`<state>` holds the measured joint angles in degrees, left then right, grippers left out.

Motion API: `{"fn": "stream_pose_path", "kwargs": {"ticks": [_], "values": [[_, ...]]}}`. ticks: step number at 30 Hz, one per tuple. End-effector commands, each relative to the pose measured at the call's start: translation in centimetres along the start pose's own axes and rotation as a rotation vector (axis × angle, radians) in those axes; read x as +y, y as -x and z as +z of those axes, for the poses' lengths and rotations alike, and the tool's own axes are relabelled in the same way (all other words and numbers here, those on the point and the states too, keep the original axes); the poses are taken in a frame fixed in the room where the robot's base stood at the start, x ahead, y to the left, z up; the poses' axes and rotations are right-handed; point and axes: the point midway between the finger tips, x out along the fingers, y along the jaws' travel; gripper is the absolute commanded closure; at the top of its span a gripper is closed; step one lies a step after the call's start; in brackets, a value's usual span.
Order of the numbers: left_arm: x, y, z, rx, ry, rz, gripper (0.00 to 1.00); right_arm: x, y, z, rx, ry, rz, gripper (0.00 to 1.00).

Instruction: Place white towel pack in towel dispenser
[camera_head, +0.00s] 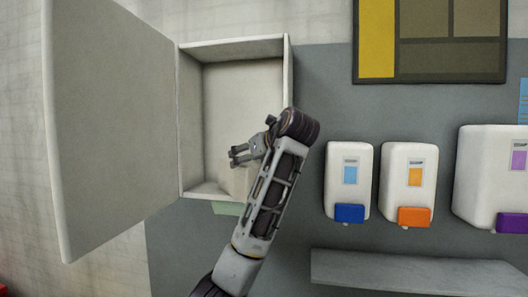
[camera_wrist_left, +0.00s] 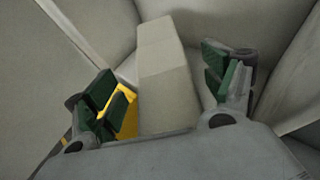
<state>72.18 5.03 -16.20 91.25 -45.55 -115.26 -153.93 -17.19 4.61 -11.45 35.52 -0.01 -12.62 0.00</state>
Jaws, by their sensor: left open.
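The towel dispenser (camera_head: 236,47) is a pale wall box with its door (camera_head: 115,120) swung wide open to the left. My left gripper (camera_head: 235,156) is inside its opening, with the fingers pointing left. The white towel pack (camera_wrist_left: 165,75) is a pale block standing between the spread fingers of my left gripper (camera_wrist_left: 165,95) in the left wrist view. Gaps show between the pack and the fingers. In the head view a pale part of the pack (camera_head: 236,180) shows low in the dispenser, below the gripper; my arm hides the rest. My right gripper is not in view.
Soap dispensers with blue (camera_head: 349,180), orange (camera_head: 408,183) and purple (camera_head: 493,178) parts hang to the right. A grey ledge (camera_head: 415,270) is below them, and a framed board (camera_head: 430,40) is above. A yellow patch (camera_wrist_left: 125,118) shows beside the pack in the wrist view.

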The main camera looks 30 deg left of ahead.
Motion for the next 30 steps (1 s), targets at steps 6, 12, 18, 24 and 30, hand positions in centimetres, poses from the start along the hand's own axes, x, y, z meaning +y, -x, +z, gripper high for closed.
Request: {"fn": "stream_pose_path", "kwargs": {"ticks": [6,12,18,24,30], "values": [[-0.1,1.5,-0.1,0.000,0.001,-0.003,0.17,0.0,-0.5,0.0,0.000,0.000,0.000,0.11],[-0.1,2.9,-0.1,0.000,0.001,-0.003,0.17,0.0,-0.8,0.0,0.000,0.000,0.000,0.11],[-0.1,4.5,-0.1,0.000,0.001,-0.003,0.17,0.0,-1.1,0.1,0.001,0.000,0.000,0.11],[-0.1,6.0,-0.1,0.000,0.000,-0.003,0.17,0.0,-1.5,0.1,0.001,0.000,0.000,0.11],[-0.1,7.7,-0.1,-0.001,0.001,-0.003,0.17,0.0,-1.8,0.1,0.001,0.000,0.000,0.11]]}}
